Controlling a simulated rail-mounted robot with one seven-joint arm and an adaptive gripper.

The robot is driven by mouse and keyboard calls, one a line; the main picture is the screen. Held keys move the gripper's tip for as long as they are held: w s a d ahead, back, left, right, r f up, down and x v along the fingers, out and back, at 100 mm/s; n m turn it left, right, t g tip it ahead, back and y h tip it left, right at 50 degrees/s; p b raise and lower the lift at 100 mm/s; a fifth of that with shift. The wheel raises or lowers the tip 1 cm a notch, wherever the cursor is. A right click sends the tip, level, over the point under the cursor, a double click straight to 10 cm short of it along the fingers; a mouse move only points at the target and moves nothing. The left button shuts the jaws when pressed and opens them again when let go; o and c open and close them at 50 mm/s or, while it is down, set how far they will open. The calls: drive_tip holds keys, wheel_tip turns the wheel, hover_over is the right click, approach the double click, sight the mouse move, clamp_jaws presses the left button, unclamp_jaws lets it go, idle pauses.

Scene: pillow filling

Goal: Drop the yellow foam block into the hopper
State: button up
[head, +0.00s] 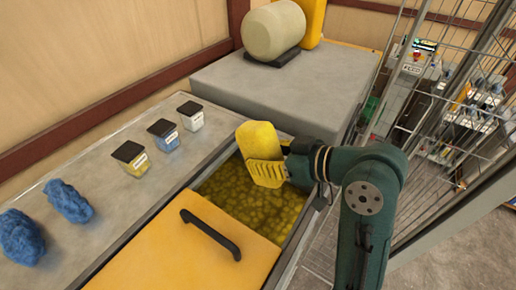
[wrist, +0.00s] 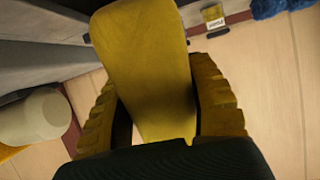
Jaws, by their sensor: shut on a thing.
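The yellow foam block (head: 258,138) is held in my gripper (head: 268,172), above the far part of the hopper opening. In the wrist view the foam block (wrist: 145,60) sits between the two ribbed yellow fingers of my gripper (wrist: 165,105), one on each side of it. The hopper (head: 240,200) is an open bin set in the counter, with yellow lumpy filling visible inside. Its orange lid (head: 195,245) with a black handle covers the near part. The block hides part of the hopper's far edge.
Two blue foam pieces (head: 70,201) and several black-lidded jars (head: 131,158) stand on the counter to the left. A grey block-like surface (head: 280,90) with a pale roll (head: 273,32) is behind the hopper. A wire fence (head: 450,110) stands to the right.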

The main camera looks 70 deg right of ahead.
drive_tip(key=o, duration=1.2)
drive_tip(key=v, duration=1.2)
drive_tip(key=shift+o, duration=0.2)
drive_tip(key=shift+o, duration=1.3)
drive_tip(key=shift+d, duration=0.1)
